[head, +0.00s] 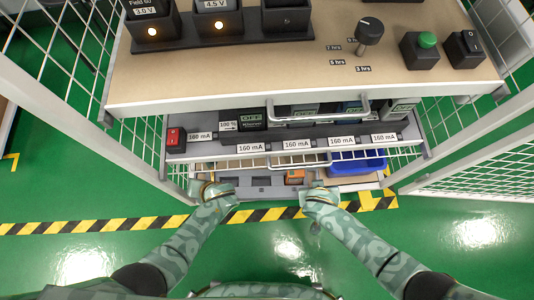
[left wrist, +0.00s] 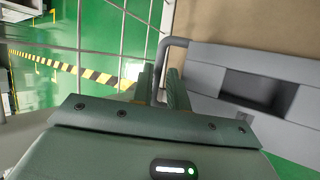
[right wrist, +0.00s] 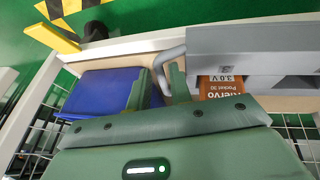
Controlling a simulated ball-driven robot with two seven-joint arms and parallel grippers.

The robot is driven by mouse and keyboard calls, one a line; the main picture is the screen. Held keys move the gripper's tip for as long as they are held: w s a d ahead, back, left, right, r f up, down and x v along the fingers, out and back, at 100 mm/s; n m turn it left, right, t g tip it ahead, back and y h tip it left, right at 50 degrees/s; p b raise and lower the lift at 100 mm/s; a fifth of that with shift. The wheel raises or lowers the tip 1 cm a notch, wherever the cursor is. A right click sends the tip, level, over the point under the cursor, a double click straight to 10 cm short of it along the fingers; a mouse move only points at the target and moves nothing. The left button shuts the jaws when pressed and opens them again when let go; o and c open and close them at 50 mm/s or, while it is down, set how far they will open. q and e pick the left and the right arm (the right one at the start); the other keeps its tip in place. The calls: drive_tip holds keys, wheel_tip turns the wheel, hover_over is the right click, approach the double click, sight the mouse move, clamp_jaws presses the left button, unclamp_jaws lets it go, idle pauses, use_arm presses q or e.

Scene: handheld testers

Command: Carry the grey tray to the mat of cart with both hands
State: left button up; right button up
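The grey tray (head: 262,191) lies low at the front of the rack, below the shelves. It has dark recesses and holds an orange tester (head: 295,177), labelled 3.0 V in the right wrist view (right wrist: 220,87). My left gripper (left wrist: 160,88) is closed around the tray's left bar handle. My right gripper (right wrist: 160,85) is closed around its right bar handle. In the head view, both hands, left (head: 208,187) and right (head: 318,191), are at the tray's ends. I cannot make out a cart or its mat.
A blue bin (head: 358,164) stands right beside the tray. A shelf with 160 mA labels (head: 297,145) and a brown worktop (head: 230,70) overhang it. White mesh panels (head: 470,165) flank the rack. Green floor (head: 250,250) with a yellow-black stripe (head: 130,225) is open in front.

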use_arm(q)
drive_tip(key=shift+w+a+f, duration=0.25)
drive_tip(key=shift+a+f, duration=0.1)
drive_tip(key=shift+f, duration=0.15)
use_arm(e)
drive_tip(key=shift+x, duration=1.45)
use_arm(q)
clamp_jaws()
use_arm(e)
clamp_jaws()
